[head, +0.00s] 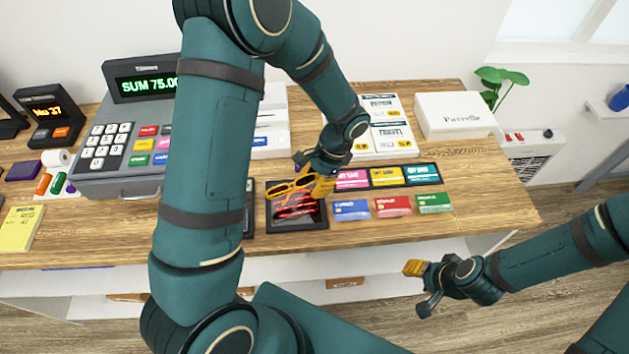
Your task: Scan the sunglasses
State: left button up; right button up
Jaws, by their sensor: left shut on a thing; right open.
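The yellow-orange sunglasses (284,189) are held in my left gripper (314,182), which is shut on them. They are above the upper part of a flat black scanner (298,224) set on the wooden counter. Red glowing lines show on the scanner's face just below the sunglasses. I cannot tell whether the sunglasses touch the scanner. Part of the sunglasses is hidden by the gripper. My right gripper (416,287) is open and empty, in front of the counter at the lower right.
Colored cards (393,206) lie in two rows right of the scanner. A cash register (112,180) reading SUM 75.00 stands left, partly behind my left arm. A white box (455,122) sits at the back right. The counter's right end (490,195) is clear.

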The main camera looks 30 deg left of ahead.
pick_arm(q)
jog(key=shift+r+p, duration=1.6)
jog(key=shift+r, duration=0.8)
jog(key=s+d+r, duration=0.3)
jog(key=s+d, duration=0.5)
jog(key=s, duration=0.5)
pick_arm(e)
notch_tip(320, 180, up, 3)
jog(key=shift+r, duration=0.15)
pick_arm(q)
jog(key=shift+w+f, duration=0.1)
jog(key=shift+f, duration=0.1)
